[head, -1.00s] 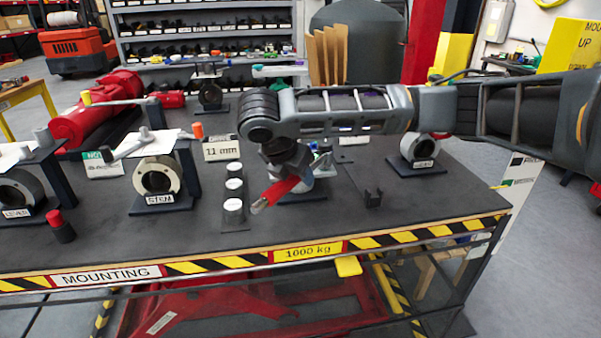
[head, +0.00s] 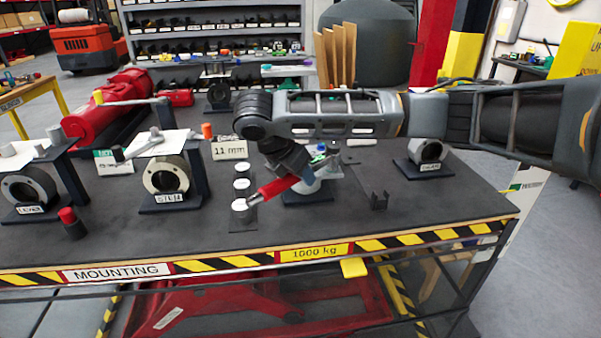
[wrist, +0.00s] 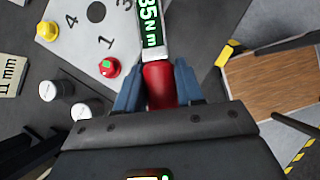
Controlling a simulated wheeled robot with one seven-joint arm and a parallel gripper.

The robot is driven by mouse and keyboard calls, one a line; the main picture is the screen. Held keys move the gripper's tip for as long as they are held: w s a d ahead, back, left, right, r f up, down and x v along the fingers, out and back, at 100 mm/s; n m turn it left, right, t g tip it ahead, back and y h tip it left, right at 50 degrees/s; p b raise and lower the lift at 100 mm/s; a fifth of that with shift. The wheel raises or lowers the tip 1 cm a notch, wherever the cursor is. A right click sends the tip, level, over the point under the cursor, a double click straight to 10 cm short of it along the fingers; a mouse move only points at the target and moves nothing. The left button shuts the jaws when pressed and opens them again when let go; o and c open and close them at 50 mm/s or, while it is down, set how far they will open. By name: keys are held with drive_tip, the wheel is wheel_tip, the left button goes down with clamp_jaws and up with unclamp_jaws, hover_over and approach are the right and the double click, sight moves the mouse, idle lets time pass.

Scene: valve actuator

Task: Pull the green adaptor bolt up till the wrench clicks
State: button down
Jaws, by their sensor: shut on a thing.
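My gripper (wrist: 157,88) is shut on the red handle (wrist: 160,82) of the torque wrench, between its blue fingers. The wrench's display (wrist: 150,22) reads 35 Nm in green. In the head view, the red handle (head: 275,187) sticks out to the lower left of my gripper. The wrist view shows a numbered grey plate (wrist: 118,42) beside the wrench, with a yellow bolt (wrist: 48,32) and a red bolt with a green top (wrist: 109,67). The wrench's far end is out of the wrist view, so I cannot see the green adaptor bolt under it.
White-topped cylinders (head: 241,206) stand in a row left of the handle's end. The STEM stand (head: 168,178) is further left, with an 11 mm sign (head: 229,149) behind.

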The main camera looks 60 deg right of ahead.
drive_tip(key=shift+w+d+m+g+p, duration=0.2)
drive_tip(key=shift+w+m+g+p, duration=0.1)
drive_tip(key=shift+w+m, duration=0.2)
drive_tip(key=shift+w+d+m+g+p, duration=0.15)
drive_tip(key=shift+w+m+g, duration=0.15)
drive_tip(key=shift+w+m, duration=0.2)
drive_tip(key=shift+w, duration=0.15)
drive_tip(key=shift+w+d+m+g+y, duration=0.3)
drive_tip(key=shift+w+m, duration=0.15)
drive_tip(key=shift+m, duration=0.1)
drive_tip(key=shift+w+d+m+g+y, duration=0.2)
drive_tip(key=shift+w+m+g, duration=0.15)
drive_tip(key=shift+m, duration=0.2)
drive_tip(key=shift+w+r, duration=0.1)
drive_tip(key=shift+w+d+m+g+y, duration=0.35)
drive_tip(key=shift+w+d+m, duration=0.25)
drive_tip(key=shift+w+m, duration=0.25)
drive_tip(key=shift+s, duration=0.15)
